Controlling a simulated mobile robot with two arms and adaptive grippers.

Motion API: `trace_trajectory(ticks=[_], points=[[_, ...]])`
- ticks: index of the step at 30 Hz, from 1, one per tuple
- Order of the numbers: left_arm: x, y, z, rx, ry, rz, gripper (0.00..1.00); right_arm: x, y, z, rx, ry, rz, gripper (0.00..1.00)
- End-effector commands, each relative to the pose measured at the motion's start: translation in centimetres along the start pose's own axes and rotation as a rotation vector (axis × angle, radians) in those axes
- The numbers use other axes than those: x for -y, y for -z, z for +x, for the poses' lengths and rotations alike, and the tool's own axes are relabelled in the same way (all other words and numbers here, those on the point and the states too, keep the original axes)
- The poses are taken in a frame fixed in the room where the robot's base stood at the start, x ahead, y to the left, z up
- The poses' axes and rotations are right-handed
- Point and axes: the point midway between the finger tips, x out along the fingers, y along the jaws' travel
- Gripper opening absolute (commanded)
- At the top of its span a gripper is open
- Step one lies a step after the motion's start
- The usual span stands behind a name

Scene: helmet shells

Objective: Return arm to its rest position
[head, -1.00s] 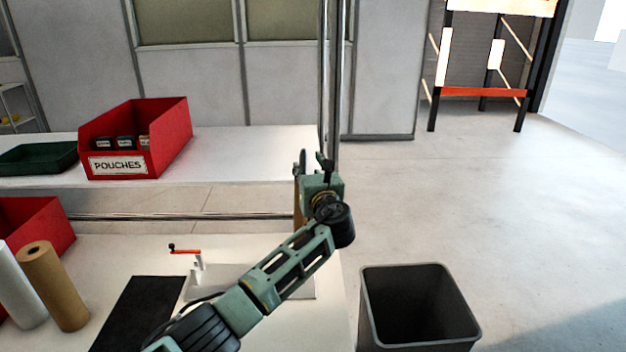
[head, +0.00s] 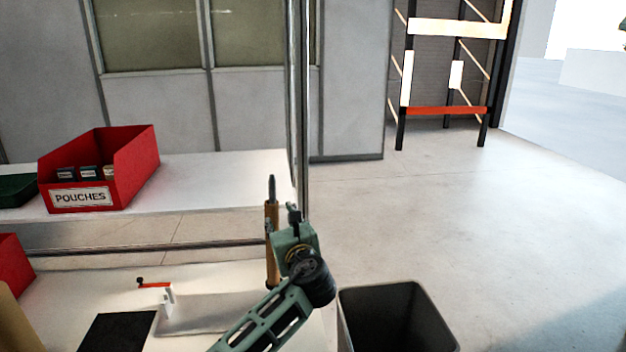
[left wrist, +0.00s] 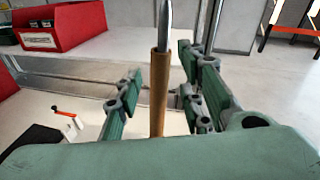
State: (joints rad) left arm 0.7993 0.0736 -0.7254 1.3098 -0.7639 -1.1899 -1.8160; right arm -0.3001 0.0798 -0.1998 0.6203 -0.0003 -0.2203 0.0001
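My left gripper (head: 283,222) reaches over the right end of the white bench, with its green arm coming up from below. In the left wrist view its green fingers (left wrist: 160,103) stand apart, open. An upright tool with a wooden handle and pointed metal tip shows between them (left wrist: 160,85), with a visible gap on each side. In the head view this tool (head: 272,245) stands just left of the gripper. My right gripper is not in view.
A red POUCHES bin (head: 135,170) stands on the rear white shelf (head: 215,175). A small white fixture with a red handle (head: 167,297) and a black mat (head: 115,333) are on the bench. A dark waste bin (head: 430,325) stands right of it. Open floor lies beyond.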

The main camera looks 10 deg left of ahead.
Motion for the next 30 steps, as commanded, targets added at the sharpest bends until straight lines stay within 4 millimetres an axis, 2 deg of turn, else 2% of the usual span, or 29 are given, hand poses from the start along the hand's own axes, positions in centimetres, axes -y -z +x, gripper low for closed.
trace_trajectory(ticks=[1, 5, 6, 8, 9, 12, 15, 18, 21, 24, 30], points=[[-1.2, 3.1, -1.0, -0.069, -0.009, -0.095, 0.36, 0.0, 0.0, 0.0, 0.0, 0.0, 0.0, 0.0], [-4.9, 11.1, -4.9, -0.272, -0.081, -0.455, 0.36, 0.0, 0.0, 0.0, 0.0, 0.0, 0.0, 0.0], [-6.2, 13.4, -6.4, -0.332, -0.119, -0.573, 0.36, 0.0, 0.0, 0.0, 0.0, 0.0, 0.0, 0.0], [-8.3, 16.5, -8.8, -0.413, -0.19, -0.743, 0.36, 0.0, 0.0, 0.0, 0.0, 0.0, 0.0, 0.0], [-9.7, 18.4, -10.4, -0.463, -0.243, -0.853, 0.36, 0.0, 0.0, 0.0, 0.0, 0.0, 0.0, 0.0], [-13.3, 22.4, -14.9, -0.564, -0.402, -1.12, 0.36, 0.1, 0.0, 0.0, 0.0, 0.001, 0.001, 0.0], [-16.9, 25.4, -19.8, -0.63, -0.586, -1.37, 0.36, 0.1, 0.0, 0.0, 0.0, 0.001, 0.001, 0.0], [-20.2, 27.2, -24.5, -0.657, -0.781, -1.589, 0.36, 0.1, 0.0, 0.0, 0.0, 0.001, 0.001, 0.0], [-22.7, 28.0, -28.2, -0.652, -0.941, -1.747, 0.36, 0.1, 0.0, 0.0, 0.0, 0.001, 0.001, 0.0], [-24.5, 28.2, -31.1, -0.634, -1.067, -1.857, 0.36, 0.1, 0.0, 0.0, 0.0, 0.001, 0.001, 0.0], [-27.2, 28.1, -35.5, -0.58, -1.266, -2.01, 0.36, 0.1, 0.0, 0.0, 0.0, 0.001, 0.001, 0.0]])
